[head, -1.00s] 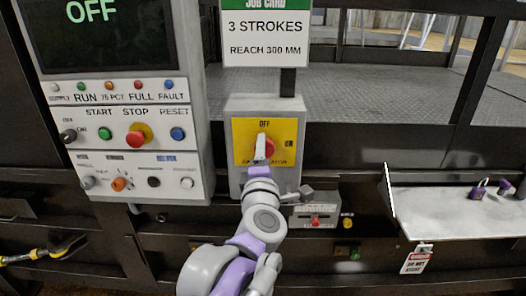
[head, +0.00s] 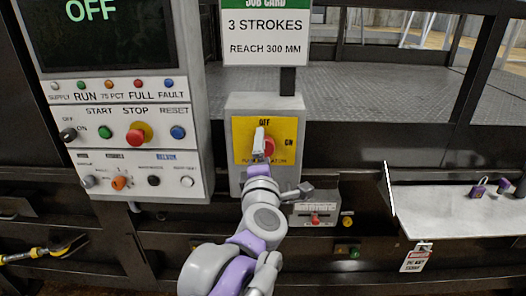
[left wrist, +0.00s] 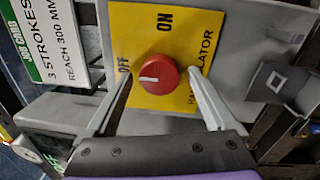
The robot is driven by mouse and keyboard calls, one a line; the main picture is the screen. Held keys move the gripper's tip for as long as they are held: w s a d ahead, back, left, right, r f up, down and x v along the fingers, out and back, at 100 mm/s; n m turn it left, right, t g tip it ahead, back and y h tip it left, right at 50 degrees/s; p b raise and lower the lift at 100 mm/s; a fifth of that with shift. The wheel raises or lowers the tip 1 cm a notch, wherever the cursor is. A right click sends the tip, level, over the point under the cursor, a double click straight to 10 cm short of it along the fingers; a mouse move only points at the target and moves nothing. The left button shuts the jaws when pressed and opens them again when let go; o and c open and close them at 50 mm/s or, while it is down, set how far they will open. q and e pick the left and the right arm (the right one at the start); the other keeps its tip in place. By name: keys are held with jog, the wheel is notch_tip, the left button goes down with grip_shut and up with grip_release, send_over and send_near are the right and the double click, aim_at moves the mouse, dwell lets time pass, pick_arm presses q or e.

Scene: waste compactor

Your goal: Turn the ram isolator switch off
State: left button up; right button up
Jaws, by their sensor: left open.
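The ram isolator switch is a round red knob (left wrist: 158,75) on a yellow plate (left wrist: 185,35) marked OFF and ON. In the left wrist view its white mark points left, towards the OFF label. In the head view the knob (head: 269,147) is partly hidden behind my gripper, with OFF above it and ON to its right. My left gripper (left wrist: 161,73) is open, with one finger on each side of the knob and visible gaps between; it also shows in the head view (head: 261,144). My right gripper is not in view.
A control panel (head: 125,112) with buttons and a screen reading OFF stands to the left. A job card (head: 265,32) hangs above the switch box. A small grey box (head: 314,208) sits below right. A pale shelf (head: 445,212) with padlocks (head: 478,189) is at the right.

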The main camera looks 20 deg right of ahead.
pick_arm(q)
jog(key=b+v, duration=0.1)
jog(key=v, duration=0.9)
jog(key=shift+s+b, duration=0.4)
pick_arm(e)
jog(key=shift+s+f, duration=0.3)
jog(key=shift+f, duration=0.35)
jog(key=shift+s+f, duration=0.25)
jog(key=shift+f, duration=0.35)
